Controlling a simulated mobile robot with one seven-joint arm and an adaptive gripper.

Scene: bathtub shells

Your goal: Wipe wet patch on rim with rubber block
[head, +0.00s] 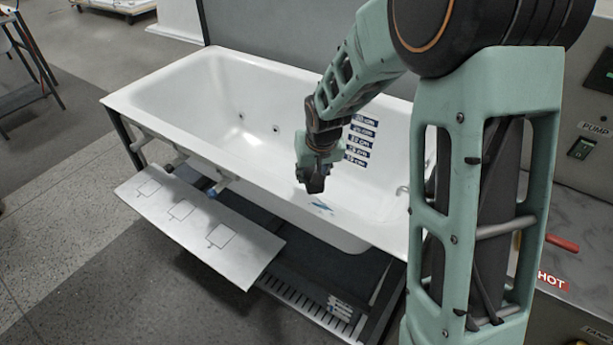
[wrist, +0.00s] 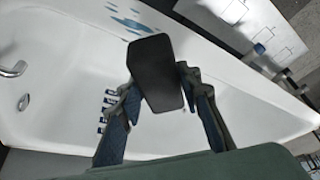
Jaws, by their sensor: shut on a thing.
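My gripper (head: 312,178) hangs over the front part of the white bathtub (head: 160,108). In the wrist view my gripper (wrist: 158,88) is shut on a black rubber block (wrist: 157,66), with one finger on each side of it. The block sits tilted in the picture. A blue wet patch (head: 321,206) lies on the near rim, a little below and right of my gripper in the head view. In the wrist view the wet patch (wrist: 132,20) shows as several blue smears beyond the block. I cannot tell the exact gap between block and rim.
A white panel with square outlines (head: 190,215) juts out in front of the tub. Depth labels (head: 361,138) run down the tub's inner wall. A faucet (wrist: 14,69) and drain (wrist: 23,102) show in the wrist view. A control cabinet (head: 590,215) stands at the right.

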